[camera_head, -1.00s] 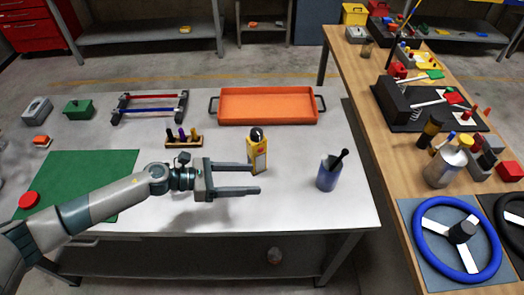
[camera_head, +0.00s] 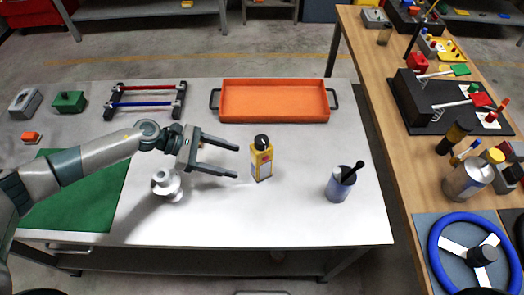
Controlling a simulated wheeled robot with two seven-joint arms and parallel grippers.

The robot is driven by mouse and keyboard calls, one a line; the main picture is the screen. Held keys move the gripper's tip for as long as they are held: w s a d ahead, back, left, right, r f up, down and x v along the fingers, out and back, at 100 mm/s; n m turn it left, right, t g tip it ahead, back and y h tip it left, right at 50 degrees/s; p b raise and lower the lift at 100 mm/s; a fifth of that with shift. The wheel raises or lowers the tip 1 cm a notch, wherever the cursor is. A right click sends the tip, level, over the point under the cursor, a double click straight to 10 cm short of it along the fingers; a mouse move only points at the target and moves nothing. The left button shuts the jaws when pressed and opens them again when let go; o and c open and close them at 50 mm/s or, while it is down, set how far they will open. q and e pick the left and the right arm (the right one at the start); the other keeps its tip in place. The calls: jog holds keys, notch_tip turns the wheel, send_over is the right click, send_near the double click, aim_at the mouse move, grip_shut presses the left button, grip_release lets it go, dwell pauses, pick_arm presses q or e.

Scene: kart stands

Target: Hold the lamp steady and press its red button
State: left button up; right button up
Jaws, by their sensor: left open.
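The lamp (camera_head: 262,164) appears to be the small yellow upright body with a dark rounded top near the middle of the white table. A red patch shows on its front; it is too small to tell whether this is the button. My left gripper (camera_head: 237,162) is open, just left of the lamp. Its two fingers point right towards the lamp, with nothing between them and a small gap to the lamp. My right gripper is not in view.
An orange tray (camera_head: 275,117) lies behind the lamp. A grey-blue cup (camera_head: 338,190) with a dark tool stands to its right. A pale rounded thing (camera_head: 166,184) stands below my left wrist. A green mat (camera_head: 85,207) lies left. The table's front middle is clear.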

aim_at(254, 167)
pick_arm(q)
jog(key=shift+s+r, duration=0.1)
jog(key=shift+s, duration=0.15)
jog(key=shift+w+d, duration=0.15)
jog(key=shift+x, duration=0.8)
jog(key=x, duration=0.6)
jog(key=shift+d+f+b, duration=0.3)
jog(key=shift+b, duration=0.1)
jog(key=shift+d+f, duration=0.3)
jog(key=shift+d, duration=0.4)
